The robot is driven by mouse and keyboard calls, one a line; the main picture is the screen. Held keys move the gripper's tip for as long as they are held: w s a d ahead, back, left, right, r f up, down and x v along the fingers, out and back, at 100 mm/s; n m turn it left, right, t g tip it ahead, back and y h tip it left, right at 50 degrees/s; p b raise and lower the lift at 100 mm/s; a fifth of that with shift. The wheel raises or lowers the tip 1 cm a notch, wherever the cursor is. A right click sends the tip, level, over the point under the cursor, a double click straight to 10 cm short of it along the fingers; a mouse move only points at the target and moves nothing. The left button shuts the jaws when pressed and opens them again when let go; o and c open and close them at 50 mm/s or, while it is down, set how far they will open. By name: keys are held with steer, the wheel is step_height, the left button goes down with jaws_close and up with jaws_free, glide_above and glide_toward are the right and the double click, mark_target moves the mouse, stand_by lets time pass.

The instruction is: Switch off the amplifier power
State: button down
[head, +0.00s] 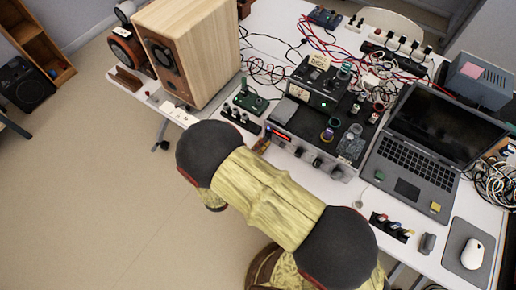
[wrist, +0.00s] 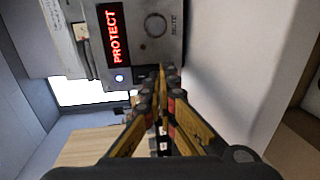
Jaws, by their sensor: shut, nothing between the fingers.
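The amplifier (head: 326,165) is a grey box with a row of knobs along its front, standing on the white table in the head view. The wrist view shows its front panel (wrist: 138,50) up close and turned sideways, with a red lit PROTECT sign (wrist: 115,34), a round knob (wrist: 155,24) marked MUTE and a small bluish-white light (wrist: 119,78). My gripper (wrist: 162,72) is shut and empty, its fingertips at the lower edge of this panel. I cannot tell whether they touch it. The fingertips hide part of the panel, and no power switch is clearly readable.
A wooden speaker (head: 200,50) stands left of the amplifier. A small green device (head: 250,102) sits between them. A laptop (head: 425,140) is at the right, with a mouse (head: 472,254) on a dark pad. Red and black cables (head: 335,45) lie behind.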

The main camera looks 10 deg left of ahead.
stand_by(0.4)
steer(key=b, duration=0.2)
steer(key=w+f+t+b, duration=0.1)
steer(key=shift+d+b, duration=0.25)
steer(key=shift+b, duration=0.1)
